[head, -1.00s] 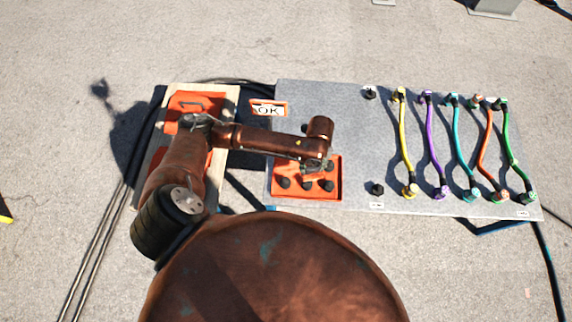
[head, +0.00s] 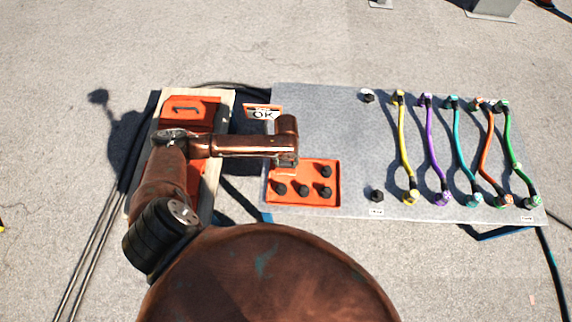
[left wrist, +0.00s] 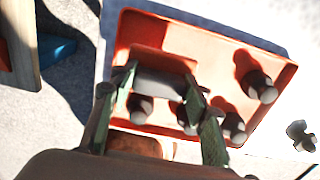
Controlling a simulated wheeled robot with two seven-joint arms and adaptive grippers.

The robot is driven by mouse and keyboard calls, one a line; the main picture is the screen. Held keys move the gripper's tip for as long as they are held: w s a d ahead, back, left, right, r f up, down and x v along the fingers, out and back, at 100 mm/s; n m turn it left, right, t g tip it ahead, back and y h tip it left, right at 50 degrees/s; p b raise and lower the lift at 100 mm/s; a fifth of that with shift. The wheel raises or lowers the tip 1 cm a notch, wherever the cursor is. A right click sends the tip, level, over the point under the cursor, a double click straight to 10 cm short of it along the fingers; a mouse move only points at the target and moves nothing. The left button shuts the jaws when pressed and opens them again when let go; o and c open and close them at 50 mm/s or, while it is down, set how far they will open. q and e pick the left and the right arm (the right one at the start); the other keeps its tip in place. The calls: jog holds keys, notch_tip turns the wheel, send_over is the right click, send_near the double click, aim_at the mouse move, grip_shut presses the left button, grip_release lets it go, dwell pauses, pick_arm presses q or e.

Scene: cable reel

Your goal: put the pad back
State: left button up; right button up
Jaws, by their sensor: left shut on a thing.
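My left gripper (head: 285,163) is over the upper left part of the orange tray (head: 312,202) on the grey board. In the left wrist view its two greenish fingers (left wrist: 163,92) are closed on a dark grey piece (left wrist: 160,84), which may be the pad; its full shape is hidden. The piece sits over the tray, which also shows in the left wrist view (left wrist: 205,48). I cannot tell whether it touches the tray. Several black knobs (head: 326,190) stand in the tray. My right gripper is not in view.
The grey board (head: 350,130) carries several curved cables, including a yellow one (head: 404,150) and a purple one (head: 433,150), right of the tray. An OK sign (head: 263,114) is at its upper left. An orange-and-wood case (head: 190,107) lies to the left, under my arm.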

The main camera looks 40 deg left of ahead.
aim_at(284, 165)
pick_arm(q)
jog(key=shift+w+a+f, duration=0.1)
jog(key=shift+a+f, duration=0.2)
jog(key=shift+f, duration=0.1)
jog(key=f, duration=0.1)
jog(key=f+b, duration=0.1)
jog(key=f, duration=0.1)
jog(key=shift+a+f, duration=0.2)
jog(key=shift+a, duration=0.05)
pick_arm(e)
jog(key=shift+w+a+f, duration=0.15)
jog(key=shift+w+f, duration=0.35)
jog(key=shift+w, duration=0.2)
pick_arm(q)
jog(key=shift+f, duration=0.1)
jog(key=shift+f, duration=0.15)
jog(key=o, duration=1.1)
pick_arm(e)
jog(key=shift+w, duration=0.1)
pick_arm(q)
jog(key=shift+w, duration=0.1)
notch_tip(284, 165, up, 4)
jog(key=shift+r+p, duration=0.15)
jog(key=shift+p, duration=0.4)
notch_tip(284, 165, up, 8)
jog(key=p, duration=0.2)
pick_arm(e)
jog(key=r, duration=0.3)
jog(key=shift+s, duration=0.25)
